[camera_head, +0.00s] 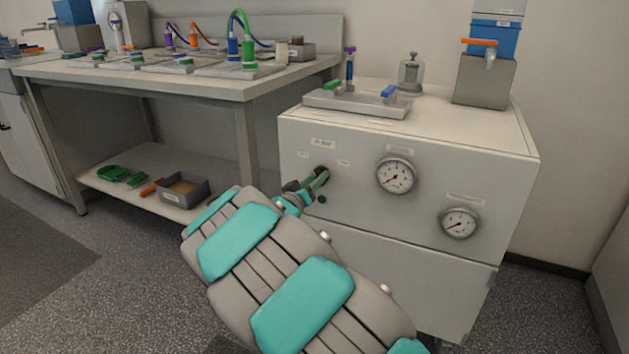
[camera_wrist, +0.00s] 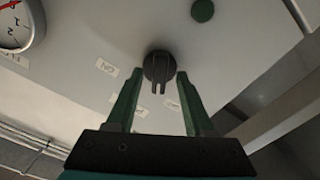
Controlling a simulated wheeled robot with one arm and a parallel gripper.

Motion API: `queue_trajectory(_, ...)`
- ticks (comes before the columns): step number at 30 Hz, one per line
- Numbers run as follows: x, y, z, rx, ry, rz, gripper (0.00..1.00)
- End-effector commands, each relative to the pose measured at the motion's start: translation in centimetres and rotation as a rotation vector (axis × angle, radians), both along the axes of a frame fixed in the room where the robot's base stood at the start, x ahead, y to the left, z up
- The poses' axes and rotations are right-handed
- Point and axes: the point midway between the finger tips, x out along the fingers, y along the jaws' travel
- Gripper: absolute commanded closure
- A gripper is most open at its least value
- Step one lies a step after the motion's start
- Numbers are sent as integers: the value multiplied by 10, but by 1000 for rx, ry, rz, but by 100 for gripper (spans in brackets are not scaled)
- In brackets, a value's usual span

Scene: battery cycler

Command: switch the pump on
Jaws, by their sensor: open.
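The black rotary knob (camera_wrist: 157,65) sits on the front panel of the white pump cabinet (camera_head: 480,150). In the wrist view its grip bar points down the picture, between my fingertips. My gripper (camera_head: 316,180) is at the panel; in the wrist view the gripper (camera_wrist: 160,74) is open, one green finger on each side of the knob, with a visible gap to the bar. I cannot tell whether the tips touch the knob's rim. Small labels surround the knob; one (camera_wrist: 106,67) is to its left. In the head view my gripper mostly hides the knob.
A green round button (camera_wrist: 203,10) is close to the knob. Two gauges are on the panel, a nearer one (camera_head: 396,176) and a lower right one (camera_head: 460,222). A tray (camera_head: 358,104) with valves stands on top. A workbench (camera_head: 150,78) is at left.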

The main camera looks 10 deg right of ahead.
Motion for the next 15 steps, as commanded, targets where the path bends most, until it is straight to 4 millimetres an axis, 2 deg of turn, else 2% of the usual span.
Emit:
queue_trajectory(6,0,0,0,0,0,0,49)
queue_trajectory(15,0,0,0,0,0,0,82)
